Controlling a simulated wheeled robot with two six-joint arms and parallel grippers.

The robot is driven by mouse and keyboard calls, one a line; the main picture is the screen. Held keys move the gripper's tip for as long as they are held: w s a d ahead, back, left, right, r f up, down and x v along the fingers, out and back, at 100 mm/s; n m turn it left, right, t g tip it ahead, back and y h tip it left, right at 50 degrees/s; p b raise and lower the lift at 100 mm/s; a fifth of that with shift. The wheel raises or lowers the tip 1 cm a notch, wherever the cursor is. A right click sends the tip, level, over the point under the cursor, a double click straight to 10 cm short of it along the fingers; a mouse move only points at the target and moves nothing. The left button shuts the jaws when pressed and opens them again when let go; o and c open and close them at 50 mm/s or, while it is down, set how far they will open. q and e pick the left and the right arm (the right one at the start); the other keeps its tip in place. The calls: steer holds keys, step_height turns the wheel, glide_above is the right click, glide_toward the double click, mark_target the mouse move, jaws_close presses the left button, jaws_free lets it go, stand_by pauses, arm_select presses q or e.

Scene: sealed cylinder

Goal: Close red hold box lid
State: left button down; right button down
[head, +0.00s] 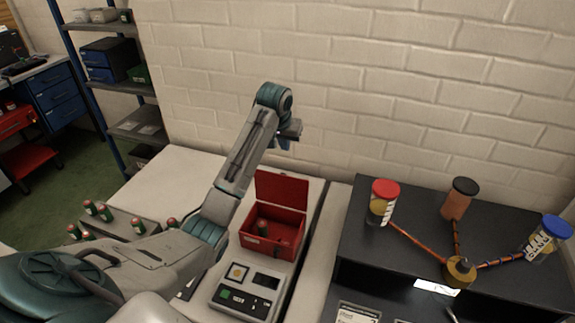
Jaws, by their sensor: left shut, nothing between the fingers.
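The red hold box (287,249) sits on the light bench in the middle of the head view. Its lid (282,190) stands raised at the back, so the box is open. A small green cylinder with a red cap (262,226) is inside at the left. My left arm reaches in from the left, and my left gripper (290,134) is above and behind the raised lid, in front of the brick wall. It is shut and empty, and apart from the lid. My right gripper is out of view.
A panel with a screen and buttons (247,291) is in front of the box. Several capped cylinders stand in a rack (130,219) at left. A dark bench (400,251) at right holds jars with red, black and blue lids, joined by cables to a brass hub (459,272).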

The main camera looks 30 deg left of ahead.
mark_target(282, 188)
arm_select(q)
steer(key=p+x, duration=0.4)
steer(key=x, duration=0.5)
steer(key=s+p, duration=0.1)
steer(key=s, duration=0.1)
steer(key=s+d+p, duration=0.1)
steer(key=s, duration=0.1)
steer(key=shift+w+f, duration=0.15)
